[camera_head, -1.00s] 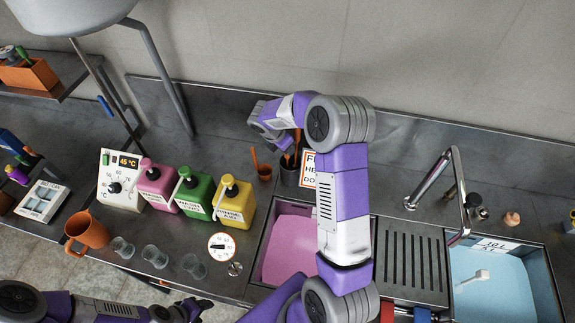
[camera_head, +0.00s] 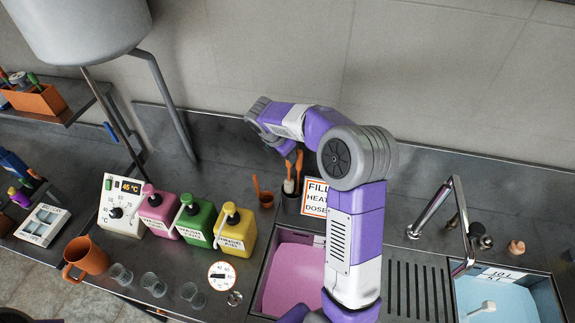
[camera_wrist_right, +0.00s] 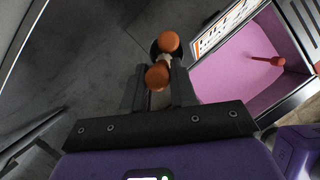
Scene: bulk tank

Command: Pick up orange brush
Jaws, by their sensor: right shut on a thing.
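My right gripper (camera_head: 283,149) reaches down over the dark cup (camera_head: 291,203) on the back of the counter. In the right wrist view its two fingers are shut on the orange brush (camera_wrist_right: 157,76), gripped near its rounded handle end. A second orange handle (camera_wrist_right: 169,41) stands just beyond it, with the dark cup partly hidden below. My left gripper is not in view.
A small orange cup (camera_head: 266,201) with an orange handle stands left of the dark cup, and a framed sign (camera_head: 315,197) stands close on its right. The pink-filled basin (camera_head: 296,276) lies in front. Pump bottles (camera_head: 236,231) stand to the left.

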